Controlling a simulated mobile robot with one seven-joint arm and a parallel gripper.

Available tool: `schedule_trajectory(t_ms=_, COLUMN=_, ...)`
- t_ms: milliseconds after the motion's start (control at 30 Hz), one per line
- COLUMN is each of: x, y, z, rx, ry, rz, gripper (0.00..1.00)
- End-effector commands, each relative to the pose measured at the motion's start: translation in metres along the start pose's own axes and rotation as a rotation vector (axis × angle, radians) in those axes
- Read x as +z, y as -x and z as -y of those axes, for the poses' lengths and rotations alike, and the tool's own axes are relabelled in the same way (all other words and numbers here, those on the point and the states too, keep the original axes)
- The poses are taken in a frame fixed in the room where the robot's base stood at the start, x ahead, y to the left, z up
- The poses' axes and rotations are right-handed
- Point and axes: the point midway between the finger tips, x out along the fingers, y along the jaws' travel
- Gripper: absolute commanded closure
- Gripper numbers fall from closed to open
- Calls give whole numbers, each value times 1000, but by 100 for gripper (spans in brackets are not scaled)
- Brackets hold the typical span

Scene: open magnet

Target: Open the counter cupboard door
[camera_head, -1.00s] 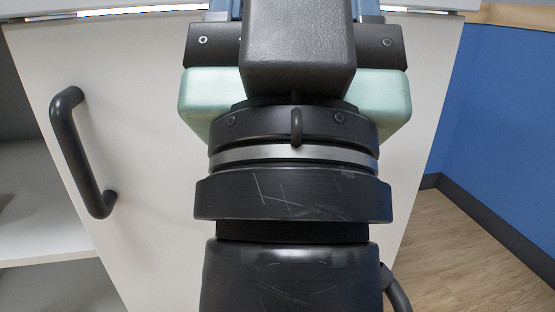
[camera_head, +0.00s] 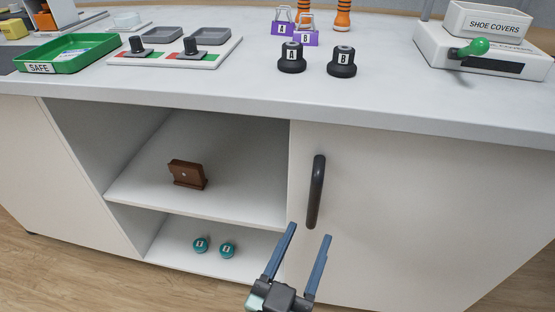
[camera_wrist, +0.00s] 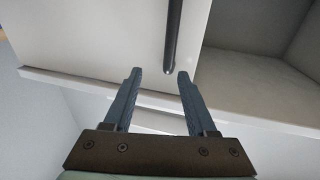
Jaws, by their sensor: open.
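The cupboard door (camera_head: 430,210) is a pale panel at the right of the counter front and looks shut. Its dark upright bar handle (camera_head: 317,192) is near the door's left edge. My gripper (camera_head: 310,232) is open and empty, with its two blue fingers just below the handle's lower end in the head view. In the wrist view the door (camera_wrist: 95,38) fills the upper left, and the handle (camera_wrist: 174,35) comes down from the top edge. Its end shows close to the gap between the open fingertips (camera_wrist: 160,72). I cannot tell how far the fingers are from the door.
Left of the door are open shelves with a brown block (camera_head: 187,174) and two teal round items (camera_head: 214,247). The countertop (camera_head: 380,103) above holds a green tray (camera_head: 68,52), black knobs marked A and B (camera_head: 341,62), and a shoe-cover box (camera_head: 490,20).

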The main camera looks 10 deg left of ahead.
Motion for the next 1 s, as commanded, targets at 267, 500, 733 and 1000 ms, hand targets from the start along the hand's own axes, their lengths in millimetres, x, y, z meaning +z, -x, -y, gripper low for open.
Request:
schedule_trajectory(t_ms=267, x=8, y=11, z=3, rx=-11, ry=21, rz=40, gripper=43)
schedule_trajectory(t_ms=500, x=8, y=-25, z=3, rx=-10, ry=21, rz=36, gripper=43)
schedule_trajectory(t_ms=733, x=10, y=-69, z=4, rx=-10, ry=20, rz=37, gripper=43)
schedule_trajectory(t_ms=1000, x=13, y=-105, z=4, rx=-10, ry=20, rz=38, gripper=43)
